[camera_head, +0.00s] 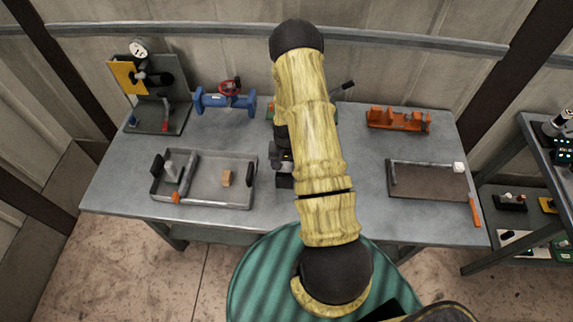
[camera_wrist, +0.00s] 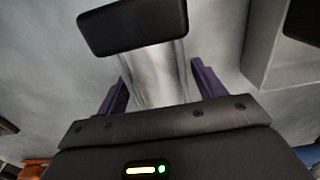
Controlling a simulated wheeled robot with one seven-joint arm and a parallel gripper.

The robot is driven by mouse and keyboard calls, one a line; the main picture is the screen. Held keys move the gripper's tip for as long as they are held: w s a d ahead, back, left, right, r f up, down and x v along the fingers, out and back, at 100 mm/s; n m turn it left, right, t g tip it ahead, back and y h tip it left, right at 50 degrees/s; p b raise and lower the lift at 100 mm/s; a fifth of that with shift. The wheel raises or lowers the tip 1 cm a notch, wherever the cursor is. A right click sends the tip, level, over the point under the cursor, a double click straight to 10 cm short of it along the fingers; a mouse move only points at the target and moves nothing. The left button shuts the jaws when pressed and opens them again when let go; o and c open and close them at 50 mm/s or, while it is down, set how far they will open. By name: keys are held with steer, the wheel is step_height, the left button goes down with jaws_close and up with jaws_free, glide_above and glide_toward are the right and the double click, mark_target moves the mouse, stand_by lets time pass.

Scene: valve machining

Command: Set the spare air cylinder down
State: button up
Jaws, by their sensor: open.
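The spare air cylinder (camera_wrist: 155,72) shows in the wrist view as a pale metal body with a black end block (camera_wrist: 132,26). It appears to lie on the grey bench top. My gripper (camera_wrist: 159,74) is open, with one purple finger on each side of the metal body. I cannot tell whether either finger touches it. In the head view my arm hides most of the gripper and the cylinder; a black block (camera_head: 285,181) shows just left of the arm, right of the grey tray (camera_head: 205,205), and looks like the cylinder's end.
The tray wall (camera_wrist: 262,50) is close at the right in the wrist view. A blue valve (camera_head: 226,103) with a red handwheel stands behind the tray. An orange vise (camera_head: 398,119) and a brown-topped tray (camera_head: 428,183) are on the right. A gauge stand (camera_head: 152,90) is back left.

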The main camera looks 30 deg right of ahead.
jaws_close()
stand_by(0.3)
steer(key=shift+r, duration=0.2)
steer(key=shift+r+b, duration=1.3)
steer(key=shift+r, duration=3.6)
